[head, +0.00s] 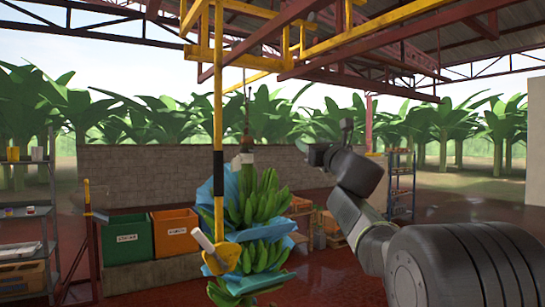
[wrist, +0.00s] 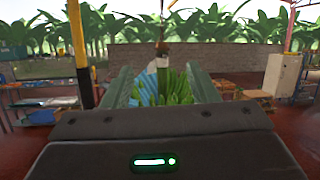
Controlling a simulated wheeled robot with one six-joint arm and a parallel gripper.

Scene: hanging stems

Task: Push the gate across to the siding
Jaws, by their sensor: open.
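A yellow overhead rail frame (head: 330,42) hangs under the roof beams; I cannot tell which section is the gate. A yellow post with a dark band also shows in the wrist view (wrist: 77,45), left of my gripper. A green banana bunch (head: 262,200) with blue sheeting hangs behind the rod. My gripper (wrist: 162,86) is open, with the bunch showing beyond its fingers. In the head view it is right of the rod, apart from it.
A green crate (head: 127,240) and an orange crate (head: 175,235) stand on a low ledge at the left. A grey shelf rack (head: 28,215) is at the far left. A block wall (head: 130,172) runs behind. Red floor is open at the right.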

